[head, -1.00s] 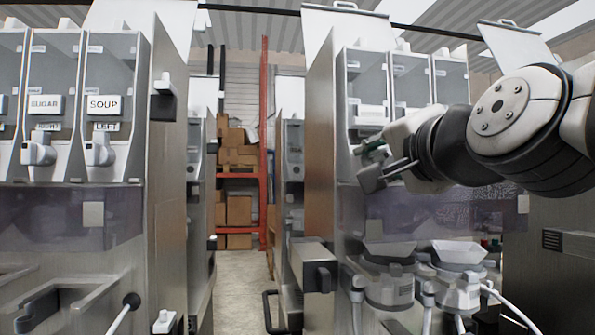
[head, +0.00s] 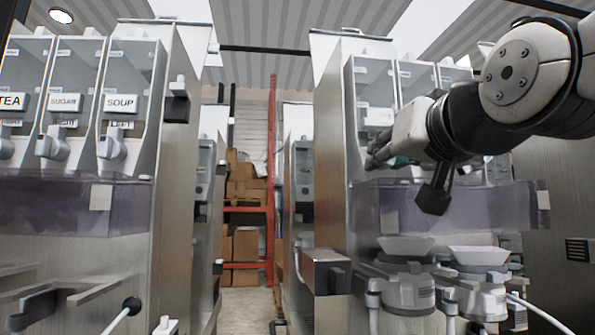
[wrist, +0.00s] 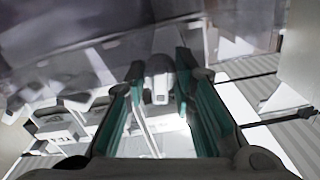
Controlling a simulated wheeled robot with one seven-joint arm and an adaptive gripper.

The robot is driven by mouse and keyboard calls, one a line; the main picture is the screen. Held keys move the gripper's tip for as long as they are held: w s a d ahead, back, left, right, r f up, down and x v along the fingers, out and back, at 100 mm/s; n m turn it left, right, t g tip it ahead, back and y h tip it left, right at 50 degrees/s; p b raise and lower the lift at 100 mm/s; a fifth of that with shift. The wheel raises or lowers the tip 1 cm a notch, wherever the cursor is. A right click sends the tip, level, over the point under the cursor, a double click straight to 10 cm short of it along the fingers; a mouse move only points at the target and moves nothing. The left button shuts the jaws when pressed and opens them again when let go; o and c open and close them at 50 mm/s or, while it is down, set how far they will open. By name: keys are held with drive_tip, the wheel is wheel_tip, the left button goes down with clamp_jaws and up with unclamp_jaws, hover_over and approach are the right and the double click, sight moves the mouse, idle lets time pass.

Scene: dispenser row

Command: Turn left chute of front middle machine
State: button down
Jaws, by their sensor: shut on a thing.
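The machine (head: 330,190) on the right of the head view has a row of clear hoppers, the left one (head: 374,88) nearest the aisle. My gripper (head: 385,161) is at the front of this machine, below the left hopper, and hides the chute there. In the wrist view, the grey chute (wrist: 160,78) stands between the teal finger pads of my gripper (wrist: 162,102). The fingers are shut on the chute. How far the chute is turned cannot be told.
Another machine (head: 180,170) at left has chutes labelled TEA, SUGAR and SOUP. A narrow aisle with a red rack (head: 270,180) and boxes (head: 245,243) lies between the machines. Below my gripper are a tinted panel (head: 450,208) and white funnels (head: 405,246).

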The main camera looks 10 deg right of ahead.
drive_tip(key=shift+n+b, duration=0.5)
drive_tip(key=shift+n, duration=0.7)
drive_tip(key=c, duration=1.7)
unclamp_jaws()
drive_tip(key=s, duration=1.2)
